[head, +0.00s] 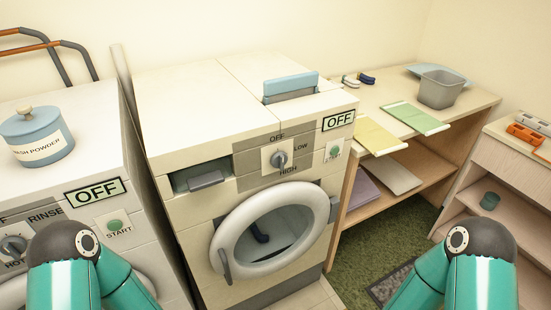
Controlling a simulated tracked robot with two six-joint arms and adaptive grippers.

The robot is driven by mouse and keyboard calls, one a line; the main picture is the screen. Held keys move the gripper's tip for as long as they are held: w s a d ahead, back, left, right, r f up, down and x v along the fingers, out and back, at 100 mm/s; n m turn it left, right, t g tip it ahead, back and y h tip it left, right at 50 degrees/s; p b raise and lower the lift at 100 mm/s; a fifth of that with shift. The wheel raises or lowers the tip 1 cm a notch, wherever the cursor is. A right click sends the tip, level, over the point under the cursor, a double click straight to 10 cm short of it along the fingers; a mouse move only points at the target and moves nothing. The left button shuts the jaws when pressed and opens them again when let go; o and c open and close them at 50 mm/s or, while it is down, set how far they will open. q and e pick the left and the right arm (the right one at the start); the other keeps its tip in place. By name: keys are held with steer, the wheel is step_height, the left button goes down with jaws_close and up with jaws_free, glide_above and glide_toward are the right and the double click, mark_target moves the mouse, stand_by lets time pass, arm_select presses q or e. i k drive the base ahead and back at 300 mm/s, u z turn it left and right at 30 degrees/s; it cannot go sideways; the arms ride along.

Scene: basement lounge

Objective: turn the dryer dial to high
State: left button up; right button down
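The dryer (190,120) is the cream machine in the middle of the head view. Its grey dial (279,159) sits on a pale plate on the front panel, with OFF above, LOW at the right and HIGH below. I cannot tell for sure which mark the small dial points to. The dryer's display (338,121) reads OFF, and a green START button (334,153) is below it. The round door is closed, with a dark item behind its glass. Teal links of both my arms show at the bottom corners, well apart from the dial. Neither gripper is in view.
A washer (50,180) with a wash powder tin (36,133) on top stands at the left. A wooden table (478,97) with folded cloths and a grey bin (441,89) is right of the dryer. The space before the dial is clear.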

mark_target(279, 160)
steer(key=z, duration=1.7)
steer(key=i, duration=0.1)
steer(key=u, duration=3.15)
steer(key=k, duration=1.2)
steer(key=z, duration=0.55)
steer(key=i, duration=1)
steer(key=z, duration=0.05)
